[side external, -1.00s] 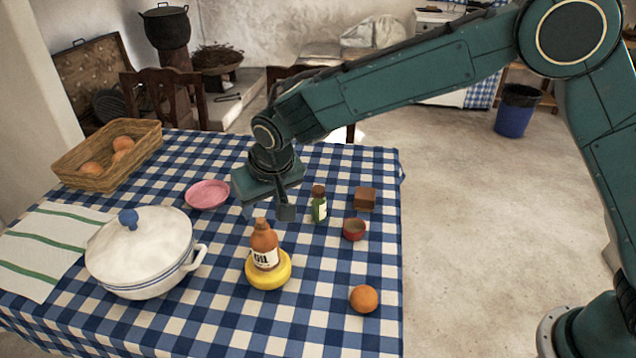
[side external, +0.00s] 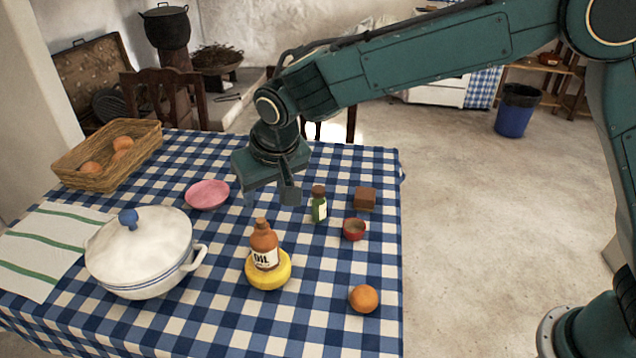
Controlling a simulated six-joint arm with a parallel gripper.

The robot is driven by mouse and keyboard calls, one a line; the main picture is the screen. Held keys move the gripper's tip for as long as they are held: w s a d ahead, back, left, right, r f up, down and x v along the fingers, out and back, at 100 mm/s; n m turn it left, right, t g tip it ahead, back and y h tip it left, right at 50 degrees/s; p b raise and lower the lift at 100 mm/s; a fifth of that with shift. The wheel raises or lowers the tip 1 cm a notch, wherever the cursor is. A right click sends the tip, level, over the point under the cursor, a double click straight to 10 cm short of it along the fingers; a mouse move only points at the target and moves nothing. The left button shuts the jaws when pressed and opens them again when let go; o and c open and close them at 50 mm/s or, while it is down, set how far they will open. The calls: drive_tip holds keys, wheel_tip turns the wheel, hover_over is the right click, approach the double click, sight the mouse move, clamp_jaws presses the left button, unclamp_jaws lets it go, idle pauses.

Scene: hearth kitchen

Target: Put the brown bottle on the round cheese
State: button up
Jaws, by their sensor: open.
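The brown bottle (side external: 264,240), with a white label reading "OIL", stands upright on top of the round yellow cheese (side external: 268,271). The cheese lies on the checked tablecloth near the middle of the table. My gripper (side external: 270,198) is above and behind the bottle in the side external view, apart from it. Its jaws are open with nothing between them.
A white lidded pot (side external: 140,250) stands left of the cheese. A wicker basket (side external: 105,172) stands at the back left.

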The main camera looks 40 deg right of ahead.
drive_tip(key=shift+d, duration=0.1)
drive_tip(key=s+d+r, duration=0.6)
drive_tip(key=d, duration=0.3)
drive_tip(key=s+d+r, duration=0.6)
drive_tip(key=d, duration=0.3)
drive_tip(key=s+d+f, duration=0.1)
drive_tip(key=s+d, duration=0.3)
drive_tip(key=s, duration=0.5)
drive_tip(key=s+d+t, duration=0.1)
drive_tip(key=s+d, duration=0.4)
drive_tip(key=s, duration=0.5)
drive_tip(key=shift+s+d+f, duration=0.2)
drive_tip(key=shift+f, duration=0.2)
